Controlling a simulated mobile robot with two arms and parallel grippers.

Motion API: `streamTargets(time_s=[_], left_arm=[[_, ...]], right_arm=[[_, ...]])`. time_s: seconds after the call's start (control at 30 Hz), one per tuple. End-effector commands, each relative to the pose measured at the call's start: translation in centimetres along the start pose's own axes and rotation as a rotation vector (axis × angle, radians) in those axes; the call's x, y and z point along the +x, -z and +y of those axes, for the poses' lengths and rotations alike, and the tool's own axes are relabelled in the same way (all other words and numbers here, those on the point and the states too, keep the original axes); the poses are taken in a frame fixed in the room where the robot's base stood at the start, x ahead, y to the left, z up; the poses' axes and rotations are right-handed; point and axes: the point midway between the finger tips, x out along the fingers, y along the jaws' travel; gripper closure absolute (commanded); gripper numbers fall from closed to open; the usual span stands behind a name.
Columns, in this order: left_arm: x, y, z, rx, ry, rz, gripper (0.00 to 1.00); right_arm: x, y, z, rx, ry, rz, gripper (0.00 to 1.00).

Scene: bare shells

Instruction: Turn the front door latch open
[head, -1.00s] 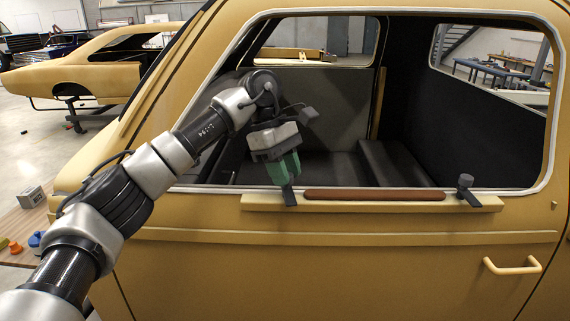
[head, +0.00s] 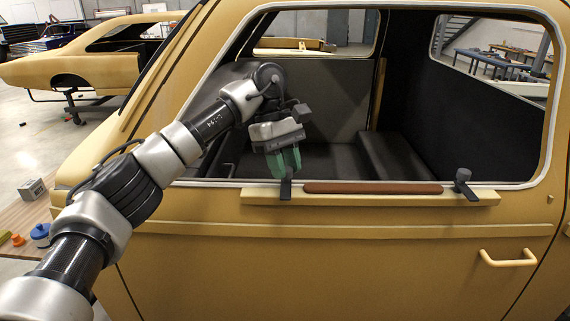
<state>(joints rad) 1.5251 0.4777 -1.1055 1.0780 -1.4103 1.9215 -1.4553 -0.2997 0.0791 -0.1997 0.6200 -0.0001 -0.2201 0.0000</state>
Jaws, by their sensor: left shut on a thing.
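The tan car shell's door (head: 380,265) has a ledge below its window with two dark latches. The left latch (head: 286,190) hangs straight down over the ledge, with its upper part hidden by my fingers. The right latch (head: 464,182) has a round dark knob and a tab slanting down to the right. My left gripper (head: 285,161), with green fingers, reaches down from above and is shut on the left latch. My right gripper is not in view.
A brown strip (head: 372,188) lies along the ledge between the latches. A tan door handle (head: 508,258) sticks out at lower right. A wooden table (head: 32,220) with small items stands at left.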

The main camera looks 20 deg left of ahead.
Motion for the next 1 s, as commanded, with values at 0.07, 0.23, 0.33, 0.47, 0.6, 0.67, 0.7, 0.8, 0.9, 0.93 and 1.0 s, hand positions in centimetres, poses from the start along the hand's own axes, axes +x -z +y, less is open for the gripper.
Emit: streamTargets(time_s=[0.07,0.23,0.33,0.47,0.6,0.67,0.7,0.8,0.9,0.93,1.0], left_arm=[[0.0,0.0,0.0,0.001,0.000,0.000,0.63],[0.0,0.0,0.0,0.001,0.000,0.000,0.46],[0.0,0.0,0.0,0.000,0.000,0.000,0.46],[-0.1,0.0,0.0,0.000,-0.001,0.000,0.46],[-1.4,0.0,0.1,-0.001,-0.004,0.001,0.46],[-2.4,0.0,0.1,0.000,-0.004,0.001,0.46],[-3.2,0.0,0.1,-0.001,-0.004,0.001,0.46],[-5.0,0.0,0.1,-0.001,-0.004,0.002,0.46],[-6.5,-0.1,0.1,0.000,0.000,0.002,0.46],[-6.8,-0.1,0.1,-0.001,0.000,0.002,0.46],[-7.2,-0.1,0.1,-0.001,0.000,0.001,0.46]], right_arm=[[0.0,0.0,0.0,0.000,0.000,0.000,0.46],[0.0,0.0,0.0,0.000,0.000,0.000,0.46],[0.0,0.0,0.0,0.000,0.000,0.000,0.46],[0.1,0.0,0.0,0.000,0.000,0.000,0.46],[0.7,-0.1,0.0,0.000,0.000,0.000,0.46],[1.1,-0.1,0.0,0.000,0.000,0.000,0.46],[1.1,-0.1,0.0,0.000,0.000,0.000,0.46],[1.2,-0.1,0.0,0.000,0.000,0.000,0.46],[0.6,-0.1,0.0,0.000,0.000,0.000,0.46],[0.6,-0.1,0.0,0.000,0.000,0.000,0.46],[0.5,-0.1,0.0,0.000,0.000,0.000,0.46]])
